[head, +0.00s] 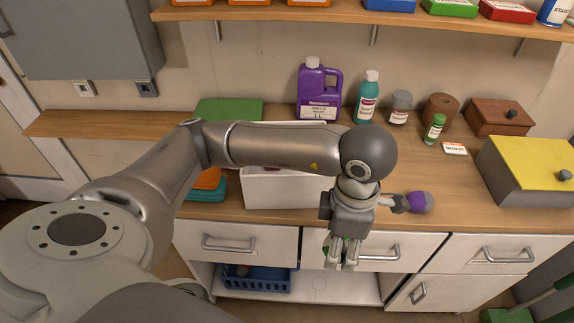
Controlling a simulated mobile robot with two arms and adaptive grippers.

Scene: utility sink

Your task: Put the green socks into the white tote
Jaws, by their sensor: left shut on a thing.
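My left gripper (342,262) hangs in front of the counter's front edge, pointing down, over the drawer fronts. It is shut on a green thing, apparently the green socks (327,243), mostly hidden by the fingers. The white tote (285,192) stands on the counter to the left of the gripper. My left forearm passes over it and hides much of its opening, so its contents cannot be made out. My right gripper is not in view.
A purple and grey rounded bundle (420,202) lies on the counter right of my left wrist. A purple jug (319,92), a teal bottle (366,98) and other containers stand behind. A yellow-topped box (530,170) is at right. A blue basket (255,280) sits below.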

